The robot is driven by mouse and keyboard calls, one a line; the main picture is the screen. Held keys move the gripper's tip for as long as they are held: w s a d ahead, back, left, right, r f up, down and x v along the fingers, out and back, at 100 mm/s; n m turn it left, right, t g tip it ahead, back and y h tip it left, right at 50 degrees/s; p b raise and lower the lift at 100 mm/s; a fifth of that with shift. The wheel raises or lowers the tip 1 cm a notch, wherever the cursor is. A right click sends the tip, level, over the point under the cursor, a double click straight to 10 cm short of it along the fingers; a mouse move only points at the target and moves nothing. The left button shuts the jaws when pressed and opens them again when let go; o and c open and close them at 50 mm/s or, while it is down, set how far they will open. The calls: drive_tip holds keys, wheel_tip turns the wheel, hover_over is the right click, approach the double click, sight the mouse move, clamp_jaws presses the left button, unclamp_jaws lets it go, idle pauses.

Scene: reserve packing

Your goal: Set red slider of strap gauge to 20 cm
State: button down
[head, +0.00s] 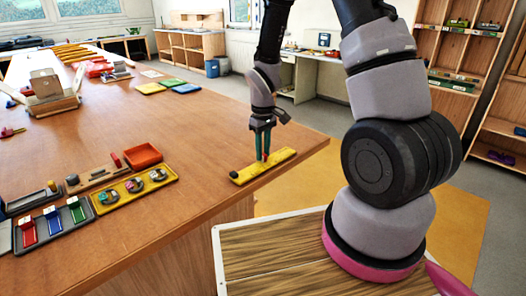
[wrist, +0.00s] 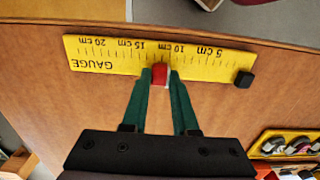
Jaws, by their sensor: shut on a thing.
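The yellow strap gauge (wrist: 110,56) lies on the wooden table and appears upside down in the wrist view. Its marks run from 5 cm at the right to 20 cm at the left. The red slider (wrist: 159,76) sits between the 10 cm and 15 cm labels. My gripper (wrist: 160,72), with green fingers, is shut on the red slider, one finger on each side. A black block (wrist: 244,79) is at the gauge's low end. In the head view the gauge (head: 246,175) lies near the table's right corner, with my gripper (head: 262,158) above it; the fingers largely hide the slider.
A yellow tray with round parts (head: 108,203), an orange tray (head: 142,156) and a dark tray with coloured blocks (head: 22,248) stand left of the gauge. Coloured mats (head: 170,86) lie farther back. The table edge is close to the gauge. The table around the gauge is clear.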

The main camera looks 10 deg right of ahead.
idle(0.6)
drive_tip(key=w+d, duration=0.1)
drive_tip(key=d, duration=0.2)
drive_tip(key=w+d, duration=0.4)
drive_tip(key=d, duration=0.1)
drive_tip(key=shift+d, duration=0.35)
drive_tip(key=c, duration=0.7)
unclamp_jaws()
drive_tip(key=shift+r, duration=0.15)
wheel_tip(320, 180, up, 11)
drive_tip(key=shift+f, duration=0.2)
